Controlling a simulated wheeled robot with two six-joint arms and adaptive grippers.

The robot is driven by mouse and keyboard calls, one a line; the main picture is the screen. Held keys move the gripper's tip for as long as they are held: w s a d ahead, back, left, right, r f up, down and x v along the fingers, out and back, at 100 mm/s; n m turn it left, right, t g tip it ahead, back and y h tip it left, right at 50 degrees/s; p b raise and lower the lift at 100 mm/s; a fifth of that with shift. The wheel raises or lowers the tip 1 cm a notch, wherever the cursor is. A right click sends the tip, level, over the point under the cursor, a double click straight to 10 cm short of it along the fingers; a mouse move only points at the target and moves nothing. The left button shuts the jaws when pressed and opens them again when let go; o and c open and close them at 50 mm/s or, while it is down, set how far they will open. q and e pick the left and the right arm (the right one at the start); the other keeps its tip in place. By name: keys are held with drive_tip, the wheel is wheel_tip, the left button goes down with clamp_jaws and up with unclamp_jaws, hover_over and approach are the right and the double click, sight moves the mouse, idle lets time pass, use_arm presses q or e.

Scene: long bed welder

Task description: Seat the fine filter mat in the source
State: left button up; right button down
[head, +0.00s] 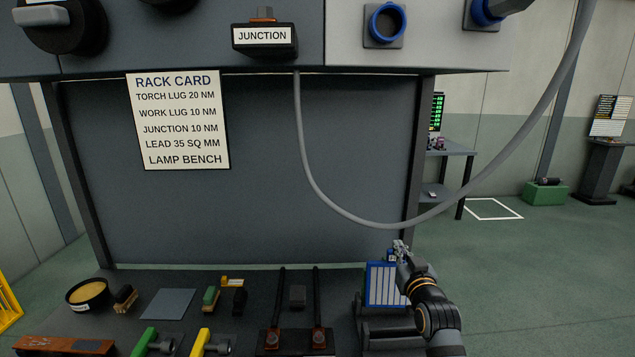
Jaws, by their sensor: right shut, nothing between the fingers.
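My right gripper (400,248) is shut and empty, just above the upper right edge of a blue-framed unit with pale upright slats (382,284). The gripper and forearm cover this unit's right side. The slatted unit stands at the right end of the shelf; I cannot tell if it is the source or a filter. A flat grey-blue square sheet (168,304) lies on the shelf left of centre, well away from the gripper; it may be the fine filter mat, but no label shows. My left gripper is not in view.
The dark shelf (255,317) holds a bowl (87,294), several brushes, green and yellow handled tools, and two upright dark rods (317,300). A grey cable (350,216) hangs in a loop above my right gripper. A junction box (265,42) is overhead.

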drive_tip(key=c, duration=1.6)
unclamp_jaws()
drive_tip(key=shift+s, duration=0.1)
